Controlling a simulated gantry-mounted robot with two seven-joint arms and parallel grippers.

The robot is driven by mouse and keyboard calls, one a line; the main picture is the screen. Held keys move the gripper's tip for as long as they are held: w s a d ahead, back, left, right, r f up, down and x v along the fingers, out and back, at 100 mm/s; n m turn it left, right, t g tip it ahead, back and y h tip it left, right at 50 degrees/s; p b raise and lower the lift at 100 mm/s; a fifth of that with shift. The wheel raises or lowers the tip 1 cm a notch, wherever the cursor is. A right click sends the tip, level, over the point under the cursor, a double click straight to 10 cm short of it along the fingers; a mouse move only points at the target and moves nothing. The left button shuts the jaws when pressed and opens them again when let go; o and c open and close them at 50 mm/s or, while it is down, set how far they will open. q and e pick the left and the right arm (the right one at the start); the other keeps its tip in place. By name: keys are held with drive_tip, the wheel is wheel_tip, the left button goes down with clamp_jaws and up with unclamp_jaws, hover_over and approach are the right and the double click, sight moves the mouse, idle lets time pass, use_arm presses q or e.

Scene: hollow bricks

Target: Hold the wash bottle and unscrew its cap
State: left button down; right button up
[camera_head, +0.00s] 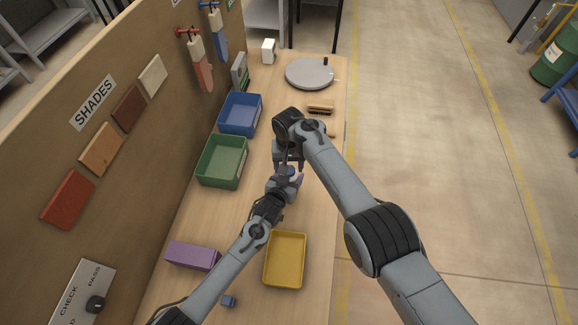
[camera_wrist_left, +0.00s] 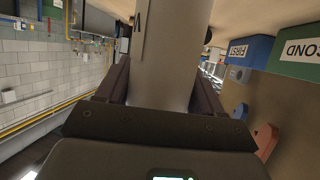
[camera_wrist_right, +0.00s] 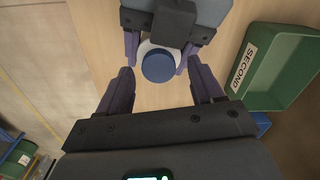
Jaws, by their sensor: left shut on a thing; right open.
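The wash bottle shows from above in the right wrist view as a white rounded shoulder (camera_wrist_right: 146,47) with a round blue cap (camera_wrist_right: 158,67). My left gripper (camera_head: 286,182) is shut on the bottle, its fingers on either side of it. In the left wrist view a pale cylinder stands between those fingers. My right gripper (camera_wrist_right: 161,76) is open above the bottle, pointing down. The cap appears between its fingertips, with gaps on both sides; I cannot tell the height between them. In the head view my arms largely hide the bottle.
A green bin (camera_head: 222,162) and a blue bin (camera_head: 240,114) stand along the panel. A yellow tray (camera_head: 285,260), a purple block (camera_head: 193,256) and a small blue block (camera_head: 229,301) are nearer. A round grey turntable (camera_head: 309,73) and a brush (camera_head: 320,107) lie farther back.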

wheel_tip(320, 180, up, 3)
drive_tip(key=shift+f, duration=0.1)
drive_tip(key=shift+r, duration=0.2)
drive_tip(key=shift+c, duration=0.4)
wheel_tip(320, 180, up, 4)
drive_tip(key=w+d+r+m, duration=0.1)
drive_tip(key=m, duration=0.5)
drive_tip(key=shift+m, duration=0.4)
drive_tip(key=shift+s+a+f, duration=0.15)
drive_tip(key=shift+f, duration=1.4)
drive_tip(key=shift+s+a+f, duration=0.15)
drive_tip(key=shift+f, duration=1.4)
drive_tip(key=shift+s+a+f, duration=0.15)
drive_tip(key=shift+f, duration=1.4)
drive_tip(key=shift+c, duration=0.3)
drive_tip(key=c, duration=1)
drive_tip(key=n, duration=0.6)
drive_tip(key=shift+n, duration=0.4)
